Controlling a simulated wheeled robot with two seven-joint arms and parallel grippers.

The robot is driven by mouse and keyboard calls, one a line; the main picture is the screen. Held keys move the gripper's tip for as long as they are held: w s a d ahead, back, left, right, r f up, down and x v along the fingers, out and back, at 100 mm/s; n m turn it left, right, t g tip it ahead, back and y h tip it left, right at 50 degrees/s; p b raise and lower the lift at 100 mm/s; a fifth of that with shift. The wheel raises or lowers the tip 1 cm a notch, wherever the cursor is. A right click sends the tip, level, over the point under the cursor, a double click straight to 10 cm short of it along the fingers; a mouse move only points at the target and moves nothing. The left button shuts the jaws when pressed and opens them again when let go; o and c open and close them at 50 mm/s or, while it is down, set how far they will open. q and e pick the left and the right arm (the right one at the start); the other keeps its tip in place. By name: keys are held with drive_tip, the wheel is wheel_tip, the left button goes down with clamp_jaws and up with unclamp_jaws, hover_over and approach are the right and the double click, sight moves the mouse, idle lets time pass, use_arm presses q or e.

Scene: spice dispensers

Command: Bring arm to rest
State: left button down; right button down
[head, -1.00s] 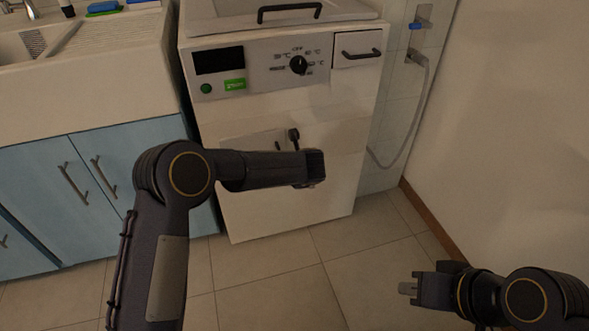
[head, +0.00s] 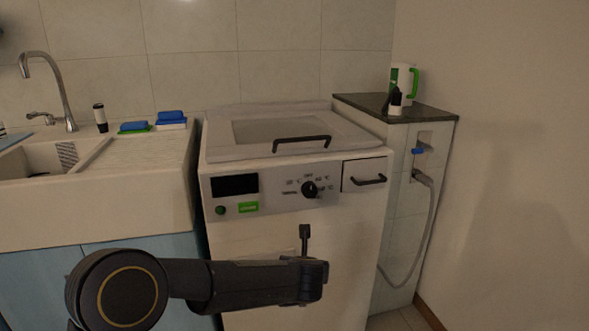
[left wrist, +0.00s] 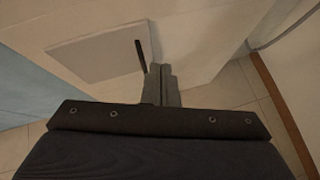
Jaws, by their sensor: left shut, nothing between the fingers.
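My left arm comes in from the lower left in the head view, with the forearm stretched to the right across the front of the white washing machine (head: 350,220). My left gripper (head: 305,238) is at the end of it, its fingers dark and narrow in front of the machine's lower front. In the left wrist view the left gripper (left wrist: 162,88) has its two grey fingers together, with nothing between them. Whether the fingers touch the machine is hard to tell. My right arm and gripper are out of view.
A panel with a dark handle (left wrist: 141,56) is on the machine front, close beside the fingers in the wrist view. A sink counter (head: 90,215) over blue cabinets stands left. A hose (head: 430,215) hangs at right.

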use_arm(q)
drive_tip(key=s+a+r+m+t+h, duration=0.1)
drive_tip(key=s+a+r+m+h, duration=0.3)
drive_tip(key=r+m, duration=0.35)
drive_tip(key=s+a+r+m+t+h, duration=0.1)
drive_tip(key=s+a+r+m+h, duration=0.1)
drive_tip(key=s+a+r+m, duration=0.45)
drive_tip(key=s+a+f+m+g+y, duration=0.15)
drive_tip(key=s+a+f+m, duration=0.35)
drive_tip(key=s, duration=0.5)
drive_tip(key=s+a+f+m+g+p, duration=0.1)
drive_tip(key=s+a+f+m+g, duration=0.15)
drive_tip(key=s+m, duration=0.6)
drive_tip(key=s+a+f+m+g+y, duration=0.1)
drive_tip(key=s+a+f+m+g, duration=0.3)
drive_tip(key=s, duration=0.6)
wheel_tip(320, 180, up, 30)
drive_tip(key=a+m+p, duration=0.1)
drive_tip(key=p, duration=2.8)
drive_tip(key=shift+t, duration=0.3)
drive_tip(key=shift+r, duration=0.1)
